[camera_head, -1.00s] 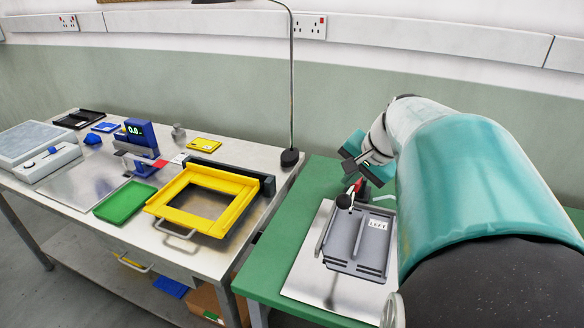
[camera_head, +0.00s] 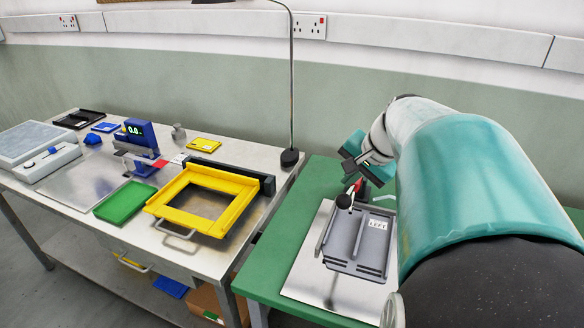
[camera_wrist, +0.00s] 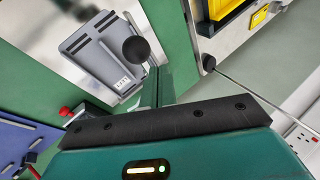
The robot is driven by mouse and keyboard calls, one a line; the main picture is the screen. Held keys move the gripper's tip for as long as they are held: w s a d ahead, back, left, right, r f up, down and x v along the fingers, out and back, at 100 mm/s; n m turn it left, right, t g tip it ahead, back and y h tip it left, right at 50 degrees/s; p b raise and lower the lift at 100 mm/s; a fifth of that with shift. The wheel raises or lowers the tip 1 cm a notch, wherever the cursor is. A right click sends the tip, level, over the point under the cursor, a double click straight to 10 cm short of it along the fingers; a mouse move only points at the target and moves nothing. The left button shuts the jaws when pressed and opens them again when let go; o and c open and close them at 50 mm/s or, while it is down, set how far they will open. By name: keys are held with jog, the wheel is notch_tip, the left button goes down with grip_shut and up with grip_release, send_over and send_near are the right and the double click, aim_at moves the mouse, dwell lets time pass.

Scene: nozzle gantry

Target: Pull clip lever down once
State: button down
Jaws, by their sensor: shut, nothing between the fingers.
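A grey fixture (camera_head: 356,243) with slots and a small white label sits on a metal plate on the green table. A lever with a black ball knob (camera_head: 344,201) stands at its back left edge; the knob also shows in the wrist view (camera_wrist: 136,49), in front of the fixture (camera_wrist: 103,52). A small red part (camera_head: 358,185) is just behind the knob, close under my gripper. My gripper (camera_head: 350,167) is shut and empty, just above and behind the knob. I cannot tell whether it touches the red part.
The metal plate (camera_head: 306,270) leaves bare room left of the fixture. On the steel bench to the left are a yellow frame (camera_head: 163,205), a green tray (camera_head: 124,202) and a blue device with a display (camera_head: 139,136).

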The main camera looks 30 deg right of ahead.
jog(key=shift+f, duration=0.15)
jog(key=shift+s+a+f, duration=0.1)
jog(key=shift+f, duration=0.15)
